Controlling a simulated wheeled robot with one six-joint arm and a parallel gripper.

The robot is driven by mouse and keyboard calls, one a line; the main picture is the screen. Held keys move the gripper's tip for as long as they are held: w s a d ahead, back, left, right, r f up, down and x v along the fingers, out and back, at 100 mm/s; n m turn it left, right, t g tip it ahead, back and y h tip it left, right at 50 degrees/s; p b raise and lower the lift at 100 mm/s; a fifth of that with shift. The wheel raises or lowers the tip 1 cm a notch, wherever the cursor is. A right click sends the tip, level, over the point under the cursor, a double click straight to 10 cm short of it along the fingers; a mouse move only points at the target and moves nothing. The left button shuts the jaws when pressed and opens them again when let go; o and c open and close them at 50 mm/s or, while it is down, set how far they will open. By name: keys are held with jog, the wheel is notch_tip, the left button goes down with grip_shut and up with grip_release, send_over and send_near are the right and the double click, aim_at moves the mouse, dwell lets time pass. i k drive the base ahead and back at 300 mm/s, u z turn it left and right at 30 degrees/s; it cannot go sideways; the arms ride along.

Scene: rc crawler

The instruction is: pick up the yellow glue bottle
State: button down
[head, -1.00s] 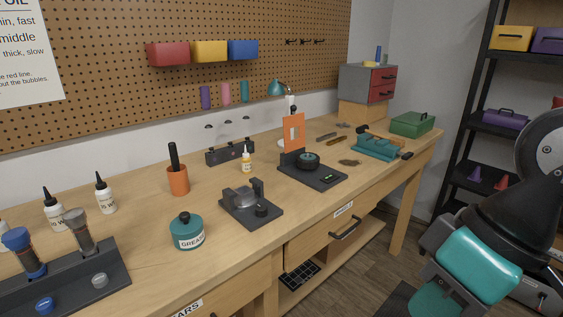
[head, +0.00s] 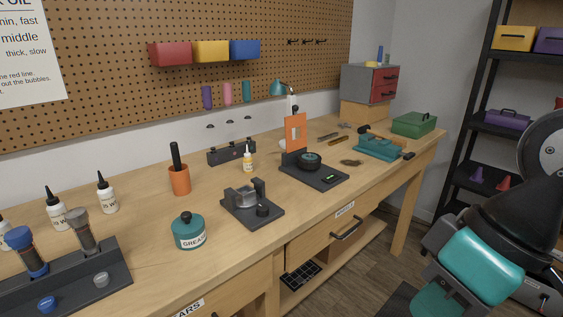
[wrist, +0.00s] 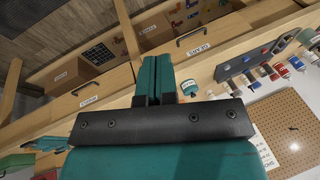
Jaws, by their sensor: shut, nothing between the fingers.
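The yellow glue bottle (head: 248,161) is a small upright bottle with a yellow-orange body and a pale tip. It stands on the workbench in the head view, in front of the dark rack and left of the orange-plated stand. I cannot pick it out with certainty in the wrist view. My gripper (wrist: 155,62) shows in the wrist view with its two teal fingers together, shut and empty. It is away from the bottle, and its fingertips do not show in the head view, where only my arm shows at the lower right.
The workbench (head: 140,240) also holds a grease jar (head: 189,231), an orange cup (head: 179,180), a dark fixture (head: 252,205), a black stand with an orange plate (head: 296,133), and white bottles (head: 107,194) at left. A dark rack (head: 231,151) stands close behind the glue bottle.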

aim_at(247, 160)
jog(key=u, duration=0.15)
jog(key=i, duration=1.35)
jog(key=u, duration=0.15)
